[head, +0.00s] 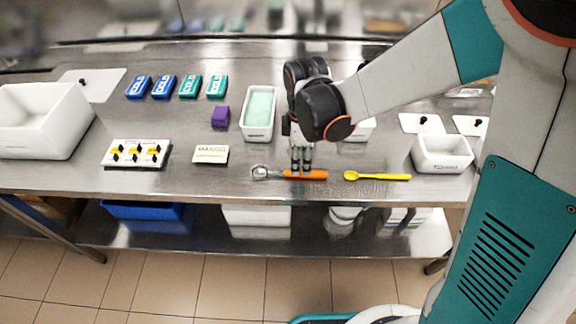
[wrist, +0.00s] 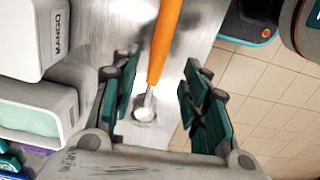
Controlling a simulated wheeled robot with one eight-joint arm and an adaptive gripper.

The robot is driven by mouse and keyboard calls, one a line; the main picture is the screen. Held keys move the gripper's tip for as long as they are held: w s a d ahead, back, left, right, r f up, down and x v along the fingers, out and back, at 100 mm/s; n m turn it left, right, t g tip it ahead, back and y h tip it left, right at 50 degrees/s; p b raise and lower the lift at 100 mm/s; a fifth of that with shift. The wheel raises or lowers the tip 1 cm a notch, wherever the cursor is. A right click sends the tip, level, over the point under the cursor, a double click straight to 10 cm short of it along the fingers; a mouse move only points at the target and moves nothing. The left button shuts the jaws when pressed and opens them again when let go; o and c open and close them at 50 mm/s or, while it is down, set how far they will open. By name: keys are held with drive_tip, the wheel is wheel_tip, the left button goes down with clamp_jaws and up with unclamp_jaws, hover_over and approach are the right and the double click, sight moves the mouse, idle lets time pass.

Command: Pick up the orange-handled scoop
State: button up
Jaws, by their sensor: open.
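The orange-handled scoop (head: 307,174) lies on the steel counter near its front edge, handle to the right and metal head to the left in the head view. In the wrist view the orange handle (wrist: 164,45) runs from the top edge down to a metal shaft and rounded head, between the finger pads. My gripper (head: 301,168) points down over the handle near its metal end. In the wrist view my gripper (wrist: 160,92) is open, with teal pads on both sides of the scoop and gaps visible. Whether the fingertips touch the counter cannot be told.
A yellow spoon (head: 376,176) lies to the right. A tub of pale green stuff (head: 260,108) stands behind, left of my gripper. A name card (head: 211,154) and a white board with black and yellow pieces (head: 136,153) lie left. A white tub (head: 442,153) stands right.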

sight(301, 171)
drive_tip(key=f+b, duration=0.1)
drive_tip(key=f, duration=0.1)
drive_tip(key=f+b, duration=0.1)
drive_tip(key=f, duration=0.2)
drive_tip(key=shift+w+d+f+b, duration=0.15)
drive_tip(key=shift+d+f+b, duration=0.05)
drive_tip(key=shift+f+b, duration=0.1)
drive_tip(key=shift+r, duration=0.1)
clamp_jaws()
